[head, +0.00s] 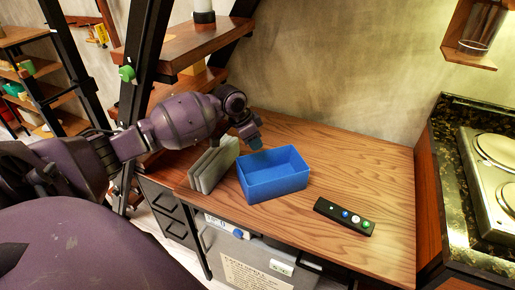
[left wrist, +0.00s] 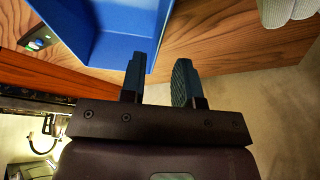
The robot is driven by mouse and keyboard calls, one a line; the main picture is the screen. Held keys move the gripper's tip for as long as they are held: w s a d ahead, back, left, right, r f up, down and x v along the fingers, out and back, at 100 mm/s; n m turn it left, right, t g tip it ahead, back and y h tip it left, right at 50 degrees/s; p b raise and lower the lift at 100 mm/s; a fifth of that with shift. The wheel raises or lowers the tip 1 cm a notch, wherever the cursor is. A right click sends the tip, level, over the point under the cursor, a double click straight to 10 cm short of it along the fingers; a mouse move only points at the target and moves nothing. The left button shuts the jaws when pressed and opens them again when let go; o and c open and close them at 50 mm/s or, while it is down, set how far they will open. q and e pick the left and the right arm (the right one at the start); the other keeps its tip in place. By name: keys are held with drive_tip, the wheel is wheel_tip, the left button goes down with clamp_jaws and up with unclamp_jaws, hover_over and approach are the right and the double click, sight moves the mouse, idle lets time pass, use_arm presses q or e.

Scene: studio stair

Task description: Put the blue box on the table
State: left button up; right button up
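The blue box (head: 275,185) is an open-topped, empty-looking tray standing on the wooden table (head: 385,180). My left gripper (head: 253,143) is over the box's back left corner in the head view. In the left wrist view my left gripper (left wrist: 160,78) has its two fingers apart. The blue box (left wrist: 115,30) fills the upper left there, and the end of its wall lies between the fingers' lines. One finger overlaps the box in the picture; I cannot tell whether it touches. My right gripper is not in view.
Grey upright slabs (head: 213,165) stand just left of the box. A black remote (head: 345,216) with coloured buttons lies to its right. A stove (head: 495,160) is at the far right, and shelves (head: 190,45) rise behind my arm. The table's right part is clear.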

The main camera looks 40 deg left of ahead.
use_arm(q)
drive_tip(key=v, duration=0.5)
drive_tip(key=shift+r+p, duration=0.1)
drive_tip(key=shift+p, duration=0.3)
